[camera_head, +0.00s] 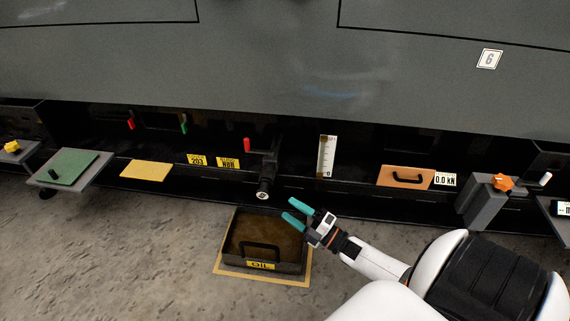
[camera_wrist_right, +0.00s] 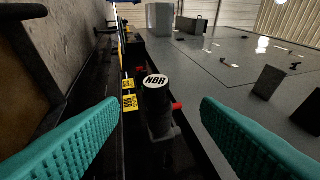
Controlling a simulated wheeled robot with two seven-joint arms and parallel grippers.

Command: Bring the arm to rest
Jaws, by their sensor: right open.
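My right gripper (camera_head: 292,211) reaches in from the lower right in the head view, above the right side of the oil tray. Its two teal fingers are apart with nothing between them. In the right wrist view the fingers (camera_wrist_right: 158,140) frame a black cylinder marked NBR (camera_wrist_right: 157,95), which stands beyond the fingertips and is not touched. My left gripper is not in view.
An oil tray (camera_head: 262,267) with brown liquid sits on the floor under a black spout (camera_head: 264,188). The grey enclosure (camera_head: 270,70) fills the back. A grey block with an orange knob (camera_head: 503,183) stands at right, a green plate (camera_head: 68,167) at left.

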